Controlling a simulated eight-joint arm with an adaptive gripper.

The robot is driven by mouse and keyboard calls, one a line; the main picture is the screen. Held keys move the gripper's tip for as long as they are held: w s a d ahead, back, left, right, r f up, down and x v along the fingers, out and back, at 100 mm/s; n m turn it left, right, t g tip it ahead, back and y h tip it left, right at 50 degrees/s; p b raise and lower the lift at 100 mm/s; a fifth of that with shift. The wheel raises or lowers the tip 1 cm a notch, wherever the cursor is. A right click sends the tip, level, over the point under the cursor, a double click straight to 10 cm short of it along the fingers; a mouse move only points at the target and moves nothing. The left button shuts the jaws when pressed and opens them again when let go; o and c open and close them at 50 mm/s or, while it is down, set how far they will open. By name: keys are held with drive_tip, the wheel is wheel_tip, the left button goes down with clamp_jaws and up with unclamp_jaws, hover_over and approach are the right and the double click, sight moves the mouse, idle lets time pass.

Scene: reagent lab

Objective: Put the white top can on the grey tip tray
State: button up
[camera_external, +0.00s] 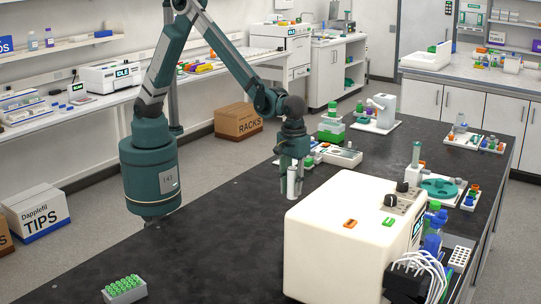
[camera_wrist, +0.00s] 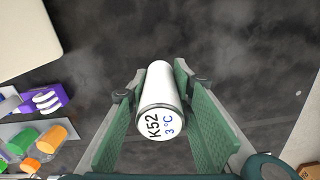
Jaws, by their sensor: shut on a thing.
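The white top can (camera_wrist: 161,100) is a white cylinder marked "K52 3 °C" in the wrist view. My gripper (camera_wrist: 157,90) has its green fingers on both sides of it and is shut on it. In the external view the can (camera_external: 292,183) hangs upright below my gripper (camera_external: 293,165), over the dark bench; I cannot tell if its base touches the bench. The grey tip tray (camera_external: 124,289) with green tips stands at the front left of the bench, well away from my gripper.
A large cream machine (camera_external: 340,240) stands right of my gripper. Behind it are a white device (camera_external: 343,156) and a green-capped bottle (camera_external: 331,124). A green round rotor (camera_external: 438,188) and colored caps lie at the right. The dark bench between my gripper and the tray is clear.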

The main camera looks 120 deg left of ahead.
drive_tip(key=w+d+r+m+p, duration=0.1)
drive_tip(key=w+d+m, duration=0.1)
drive_tip(key=d, duration=1.7)
wheel_tip(320, 180, up, 3)
drive_tip(key=m+p, duration=0.3)
drive_tip(key=m, duration=0.4)
hover_over(124, 287)
drive_tip(key=shift+f, duration=0.1)
drive_tip(key=shift+f, duration=0.1)
drive_tip(key=shift+w+f, duration=0.1)
drive_tip(key=shift+f, duration=2.9)
drive_tip(key=shift+f, duration=1.9)
drive_tip(key=shift+f, duration=0.2)
